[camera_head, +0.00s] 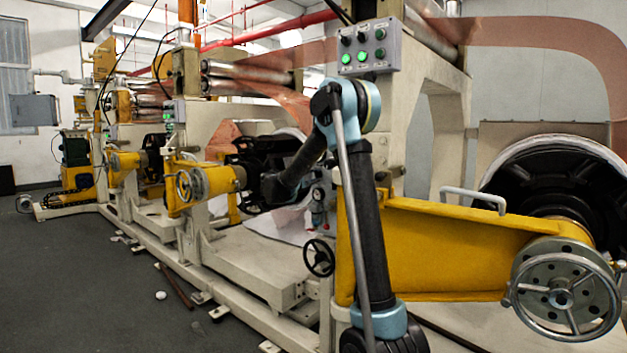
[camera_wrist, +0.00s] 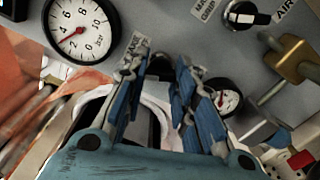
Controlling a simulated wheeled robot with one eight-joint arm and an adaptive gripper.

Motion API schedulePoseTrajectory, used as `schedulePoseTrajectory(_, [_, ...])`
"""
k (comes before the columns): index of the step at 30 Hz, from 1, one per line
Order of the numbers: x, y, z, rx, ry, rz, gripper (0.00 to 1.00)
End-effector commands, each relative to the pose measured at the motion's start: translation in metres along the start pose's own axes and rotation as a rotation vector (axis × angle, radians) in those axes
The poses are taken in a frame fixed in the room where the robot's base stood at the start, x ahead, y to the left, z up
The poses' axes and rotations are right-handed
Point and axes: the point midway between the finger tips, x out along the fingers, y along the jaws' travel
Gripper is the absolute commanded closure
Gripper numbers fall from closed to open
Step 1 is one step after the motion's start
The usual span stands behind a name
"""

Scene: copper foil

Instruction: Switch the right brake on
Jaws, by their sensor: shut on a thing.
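In the wrist view a grey panel (camera_wrist: 165,22) fills the far side. My gripper (camera_wrist: 162,64), with blue-padded fingers, is at the panel, shut on a small dark knob (camera_wrist: 160,68) between its fingertips. The fingers hide most of the knob, so its turn position cannot be read. A black switch with a white pointer (camera_wrist: 247,14) sits at upper right, beside a label reading "AIR". In the head view my gripper cannot be made out at the far end of my forearm.
A large round gauge (camera_wrist: 82,25) is at upper left of the panel, a small gauge (camera_wrist: 224,97) at right. A brass fitting (camera_wrist: 292,62) juts out at right.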

Motion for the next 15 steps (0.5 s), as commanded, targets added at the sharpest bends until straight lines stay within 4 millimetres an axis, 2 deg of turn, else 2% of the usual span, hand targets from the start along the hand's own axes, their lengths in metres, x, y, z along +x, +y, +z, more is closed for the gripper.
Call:
schedulePoseTrajectory(6, [-0.0008, -0.0026, 0.0012, -0.133, -0.001, -0.005, 0.98])
schedulePoseTrajectory(15, [-0.0007, -0.0025, 0.0012, -0.228, -0.001, -0.005, 1.00])
